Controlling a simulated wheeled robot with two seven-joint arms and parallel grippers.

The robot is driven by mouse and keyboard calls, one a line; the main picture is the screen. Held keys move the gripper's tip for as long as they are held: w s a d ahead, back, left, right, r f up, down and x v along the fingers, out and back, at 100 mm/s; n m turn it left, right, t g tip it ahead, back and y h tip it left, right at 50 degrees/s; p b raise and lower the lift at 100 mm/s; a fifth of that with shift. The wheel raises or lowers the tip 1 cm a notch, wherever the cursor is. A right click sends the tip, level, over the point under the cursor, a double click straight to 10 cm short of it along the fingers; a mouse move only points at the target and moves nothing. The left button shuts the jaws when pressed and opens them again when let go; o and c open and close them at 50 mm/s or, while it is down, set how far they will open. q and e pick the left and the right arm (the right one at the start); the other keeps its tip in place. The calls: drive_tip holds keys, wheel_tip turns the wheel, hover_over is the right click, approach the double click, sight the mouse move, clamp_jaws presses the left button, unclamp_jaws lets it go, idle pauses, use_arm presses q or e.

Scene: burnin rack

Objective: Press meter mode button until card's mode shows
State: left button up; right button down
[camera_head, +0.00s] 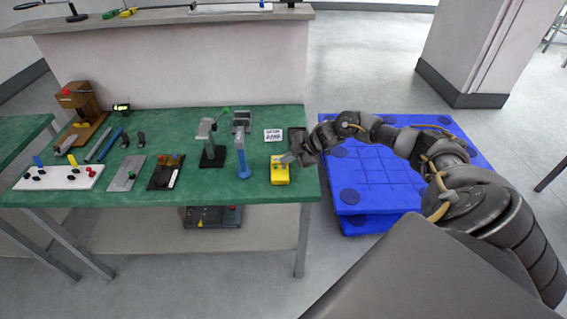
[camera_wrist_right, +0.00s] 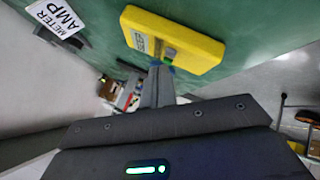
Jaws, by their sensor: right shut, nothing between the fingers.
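The yellow meter (camera_head: 280,174) stands near the right end of the green table. It also shows in the right wrist view (camera_wrist_right: 190,45), with a small pale green display (camera_wrist_right: 143,42) whose text I cannot read for certain. A white card (camera_head: 273,135) lies behind the meter; in the right wrist view the card (camera_wrist_right: 55,18) reads METER AMP. My left gripper is not in view.
A blue-handled upright fixture (camera_head: 243,165) and a grey clamp stand (camera_head: 211,150) are left of the meter. Several panels and tools fill the table's left side. A blue pallet (camera_head: 365,190) is on the floor right of the table (camera_head: 230,190).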

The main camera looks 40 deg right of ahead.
sight(287, 168)
drive_tip(key=shift+r, duration=0.1)
wheel_tip(287, 168, up, 5)
drive_tip(key=p, duration=0.4)
idle(0.3)
idle(0.4)
